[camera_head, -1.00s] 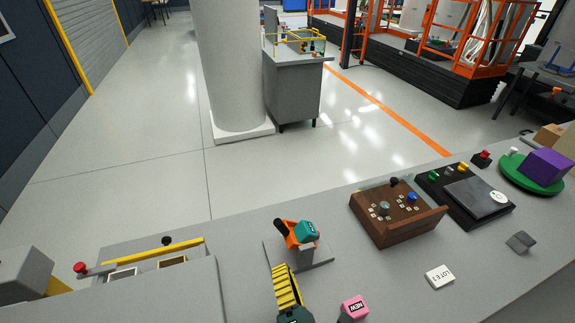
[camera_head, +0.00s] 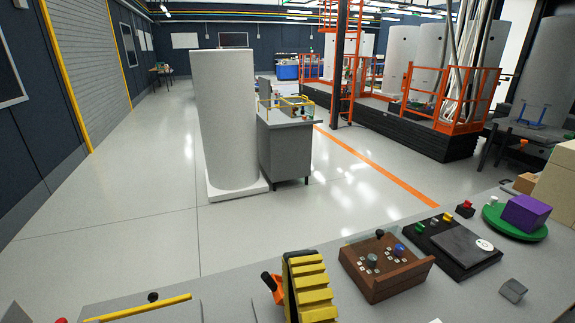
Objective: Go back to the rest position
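Right of my gripper are a brown wooden control box (camera_head: 395,285), a black scale-like panel (camera_head: 458,250) and a green disc with a purple block (camera_head: 525,212). A yellow bar (camera_head: 140,309) lies at lower left. A grey cylinder (camera_head: 225,120) and cabinet (camera_head: 285,155) stand beyond; the left floor is clear.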

